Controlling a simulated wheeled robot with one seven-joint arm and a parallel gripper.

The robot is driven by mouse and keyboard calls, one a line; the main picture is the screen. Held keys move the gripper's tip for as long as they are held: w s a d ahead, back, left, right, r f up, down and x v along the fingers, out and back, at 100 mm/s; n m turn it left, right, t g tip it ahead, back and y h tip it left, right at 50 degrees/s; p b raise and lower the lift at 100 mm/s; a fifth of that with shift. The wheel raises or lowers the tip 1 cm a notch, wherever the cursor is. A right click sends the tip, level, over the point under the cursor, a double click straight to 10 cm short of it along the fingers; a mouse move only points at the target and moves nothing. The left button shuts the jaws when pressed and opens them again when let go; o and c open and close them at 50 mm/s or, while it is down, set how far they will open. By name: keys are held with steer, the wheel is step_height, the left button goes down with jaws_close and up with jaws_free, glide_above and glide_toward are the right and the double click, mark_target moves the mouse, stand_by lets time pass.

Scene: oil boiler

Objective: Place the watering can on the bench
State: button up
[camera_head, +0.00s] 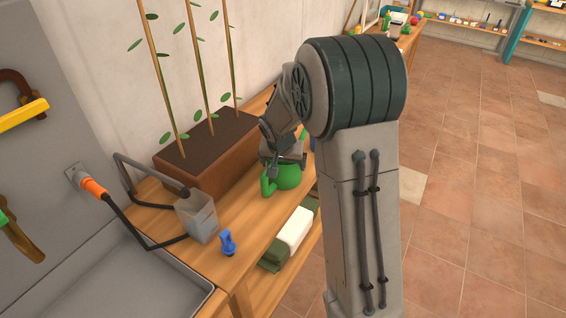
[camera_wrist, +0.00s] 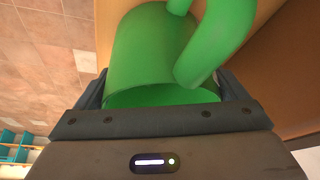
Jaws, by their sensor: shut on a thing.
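The green watering can (camera_head: 287,177) is at my gripper (camera_head: 283,160), over or on the wooden bench (camera_head: 253,232), beside the brown planter. My arm hides part of the can. In the wrist view the can (camera_wrist: 150,48) fills the space between the fingers of my gripper (camera_wrist: 160,95), which is shut on it. I cannot tell whether the can's base touches the bench.
The brown planter (camera_head: 212,150) with tall stakes stands behind the can. A white and green item (camera_head: 293,230) lies on a lower level. Tiled floor is free at right.

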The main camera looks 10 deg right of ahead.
steer(key=o, duration=0.7)
steer(key=shift+r, duration=0.1)
steer(key=shift+r+p, duration=0.2)
steer(key=shift+p, duration=0.1)
steer(key=v, duration=1.2)
steer(key=s+n, duration=0.1)
steer(key=s, duration=0.7)
steer(key=s+n+y, duration=0.1)
steer(key=s+n, duration=0.1)
steer(key=s, duration=0.6)
steer(key=s+n+g, duration=0.1)
steer(key=s, duration=0.7)
steer(key=shift+s+d+f+y+b, duration=0.1)
steer(key=shift+s+d+y+b, duration=0.2)
steer(key=shift+y, duration=0.1)
